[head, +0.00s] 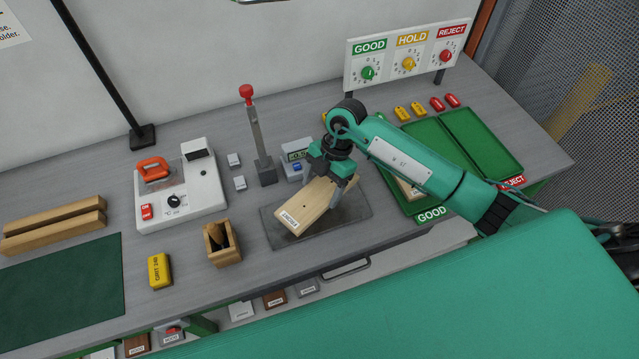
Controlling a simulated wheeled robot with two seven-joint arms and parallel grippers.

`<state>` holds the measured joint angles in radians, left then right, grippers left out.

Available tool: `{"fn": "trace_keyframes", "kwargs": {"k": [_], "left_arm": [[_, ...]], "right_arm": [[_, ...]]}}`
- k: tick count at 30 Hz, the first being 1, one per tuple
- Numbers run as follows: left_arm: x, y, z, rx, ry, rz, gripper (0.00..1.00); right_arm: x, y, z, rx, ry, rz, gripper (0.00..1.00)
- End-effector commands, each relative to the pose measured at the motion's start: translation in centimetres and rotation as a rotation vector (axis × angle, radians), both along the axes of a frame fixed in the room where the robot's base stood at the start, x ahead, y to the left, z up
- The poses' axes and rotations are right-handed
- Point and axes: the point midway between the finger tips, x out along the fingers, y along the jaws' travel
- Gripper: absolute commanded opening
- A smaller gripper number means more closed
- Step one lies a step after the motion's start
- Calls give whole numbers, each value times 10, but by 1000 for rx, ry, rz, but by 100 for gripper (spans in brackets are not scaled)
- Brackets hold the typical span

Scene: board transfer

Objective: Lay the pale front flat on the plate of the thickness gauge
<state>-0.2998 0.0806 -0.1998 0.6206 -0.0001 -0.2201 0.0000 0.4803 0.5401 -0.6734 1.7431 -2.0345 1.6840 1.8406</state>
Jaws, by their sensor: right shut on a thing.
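The pale front (301,207) is a light wooden board with a small white label at its near left end. It is over the dark grey plate (353,213) of the thickness gauge (297,155), turned at an angle to it. My right gripper (336,188) is shut on the board's right part from above. I cannot tell whether the board touches the plate all along or is slightly raised. The gauge's display stands just behind the board, partly hidden by my gripper. My left gripper is not in view.
Green trays (465,133) marked GOOD and REJECT lie to the right, with a board partly hidden under my right arm. A lever post with a red knob (246,92) stands behind the plate. A white heater unit (181,190), a wooden holder (222,243) and a yellow block (160,271) are left.

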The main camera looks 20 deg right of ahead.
Motion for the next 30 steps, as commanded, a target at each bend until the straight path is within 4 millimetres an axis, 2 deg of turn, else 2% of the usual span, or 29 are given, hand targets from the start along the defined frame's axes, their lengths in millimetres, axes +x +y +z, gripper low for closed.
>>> {"fn": "trace_keyframes", "kwargs": {"k": [3,9,17,30], "left_arm": [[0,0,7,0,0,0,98],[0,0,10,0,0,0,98],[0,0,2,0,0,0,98],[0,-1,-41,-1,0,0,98]], "right_arm": [[-1,2,-1,1,0,-202,45],[0,4,-4,-1,-1,-400,45],[1,5,-13,-1,0,-442,45],[0,5,-58,-2,0,-439,45]]}}
